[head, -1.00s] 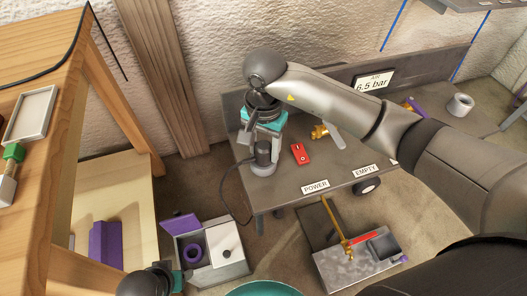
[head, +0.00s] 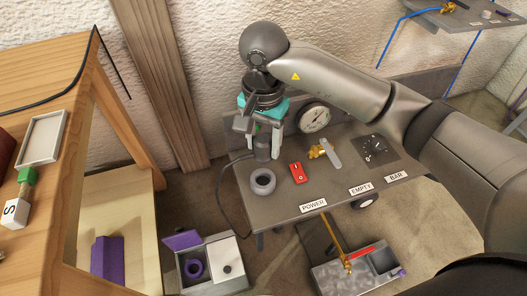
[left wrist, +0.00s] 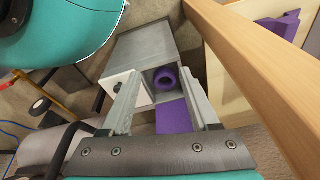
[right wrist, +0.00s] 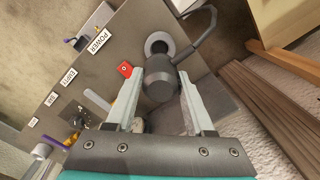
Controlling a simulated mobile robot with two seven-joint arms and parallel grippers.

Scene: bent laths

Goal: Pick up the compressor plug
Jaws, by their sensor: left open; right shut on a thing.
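The compressor plug (head: 262,149) is a dark grey cylinder with a black cable. My right gripper (head: 260,140) points down and is shut on it, holding it above the bench. A grey ring-shaped holder (head: 263,182) stands on the bench below, apart from the plug and empty. In the right wrist view the plug (right wrist: 160,86) sits between the fingers, with the ring (right wrist: 158,43) past its end. My left gripper (left wrist: 160,80) is open and empty, over the floor box; it is not in the head view.
The metal bench (head: 300,190) carries a red switch (head: 297,172), a brass valve with grey lever (head: 325,152) and a round gauge (head: 314,118). The open box (head: 212,262) with a purple ring stands on the floor. A wooden table (head: 60,110) is at left.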

